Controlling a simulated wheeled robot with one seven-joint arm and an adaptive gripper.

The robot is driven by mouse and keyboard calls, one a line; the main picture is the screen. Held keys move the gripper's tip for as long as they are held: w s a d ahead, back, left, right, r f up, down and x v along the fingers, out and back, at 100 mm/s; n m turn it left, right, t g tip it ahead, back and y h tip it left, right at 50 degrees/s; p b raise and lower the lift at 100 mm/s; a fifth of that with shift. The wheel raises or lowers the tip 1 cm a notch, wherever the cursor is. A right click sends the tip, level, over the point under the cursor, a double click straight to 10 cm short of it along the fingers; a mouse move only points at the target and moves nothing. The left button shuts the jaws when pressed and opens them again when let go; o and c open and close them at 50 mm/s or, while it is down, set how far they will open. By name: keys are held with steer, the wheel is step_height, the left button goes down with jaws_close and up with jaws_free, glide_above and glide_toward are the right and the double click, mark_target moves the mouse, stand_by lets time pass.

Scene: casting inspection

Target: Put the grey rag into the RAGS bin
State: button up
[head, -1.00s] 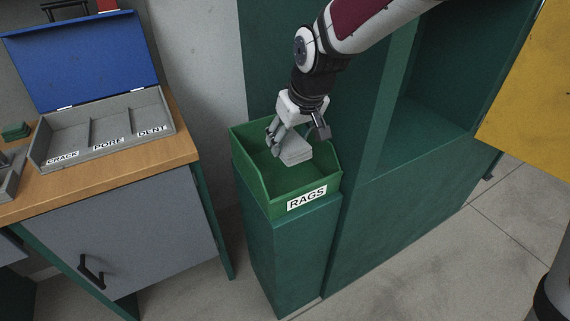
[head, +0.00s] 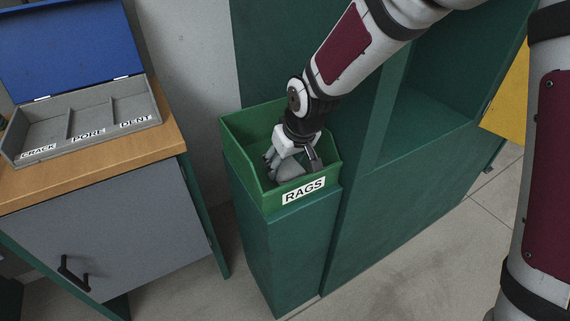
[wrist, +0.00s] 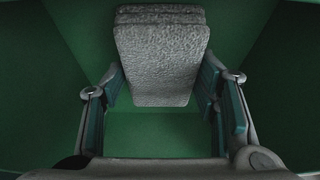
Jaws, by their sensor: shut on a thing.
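The grey rag (wrist: 162,55) is a folded, rough-textured pad, held between the two fingers in the wrist view. My gripper (head: 288,172) is shut on it and reaches down inside the green RAGS bin (head: 237,150). In the head view the rag (head: 289,173) is partly hidden by the fingers. The bin's green walls and floor surround the rag in the wrist view. I cannot tell whether the rag touches the bin floor.
The bin stands on a green pedestal (head: 275,260) beside a green cabinet (head: 400,210) with an open recess. At left, a bench (head: 100,170) holds a grey tray (head: 70,135) labelled CRACK, PORE and DENT with a raised blue lid (head: 60,55).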

steer(key=shift+f, duration=0.15)
steer(key=o, duration=1.1)
steer(key=shift+r, duration=0.25)
steer(key=p+v, duration=0.4)
steer(key=v, duration=0.8)
steer(key=shift+f, duration=0.15)
